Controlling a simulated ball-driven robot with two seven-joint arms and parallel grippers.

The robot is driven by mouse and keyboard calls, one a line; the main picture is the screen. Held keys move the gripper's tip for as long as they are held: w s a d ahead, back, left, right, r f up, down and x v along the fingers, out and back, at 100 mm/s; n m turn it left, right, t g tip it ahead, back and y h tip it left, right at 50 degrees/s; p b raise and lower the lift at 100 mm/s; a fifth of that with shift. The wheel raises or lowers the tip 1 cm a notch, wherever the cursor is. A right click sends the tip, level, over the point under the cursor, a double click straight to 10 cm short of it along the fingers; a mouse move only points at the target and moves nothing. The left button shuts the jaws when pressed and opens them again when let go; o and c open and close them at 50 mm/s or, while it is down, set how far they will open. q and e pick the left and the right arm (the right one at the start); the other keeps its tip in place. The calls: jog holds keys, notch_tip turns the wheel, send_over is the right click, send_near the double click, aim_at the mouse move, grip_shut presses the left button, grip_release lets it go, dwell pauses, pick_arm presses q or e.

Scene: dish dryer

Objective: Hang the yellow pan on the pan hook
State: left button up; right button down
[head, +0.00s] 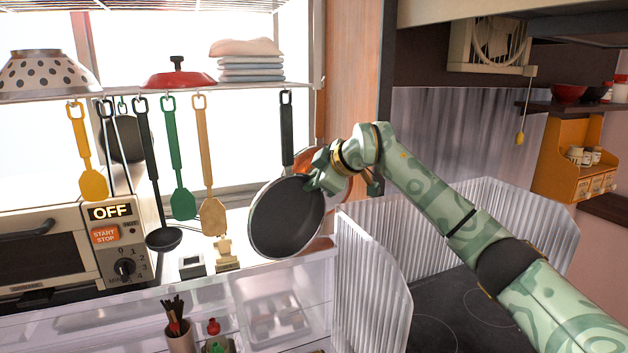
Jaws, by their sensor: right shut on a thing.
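A round pan (286,218) with a dark grey inside and a pale rim is tilted at the middle of the head view. Its outer colour hardly shows, so I cannot confirm yellow. My right gripper (318,178) is shut at its upper right edge; the grasped part is hidden by the fingers. A black handle (286,130) hangs from the rail just above the pan; I cannot tell whether it belongs to this pan. An orange round surface (338,163) shows partly behind the gripper. I cannot clearly make out a free pan hook. My left gripper is out of view.
Several utensils, including a yellow turner (92,183), a black ladle (164,238) and a green turner (182,203), hang left under the shelf (255,87). A toaster oven (60,245) stands below. Ribbed clear panels (375,270) stand around the cooktop (450,305) at right.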

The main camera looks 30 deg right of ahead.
jog(key=shift+r, duration=0.1)
jog(key=c, duration=1.3)
grip_release()
jog(key=shift+c, duration=0.2)
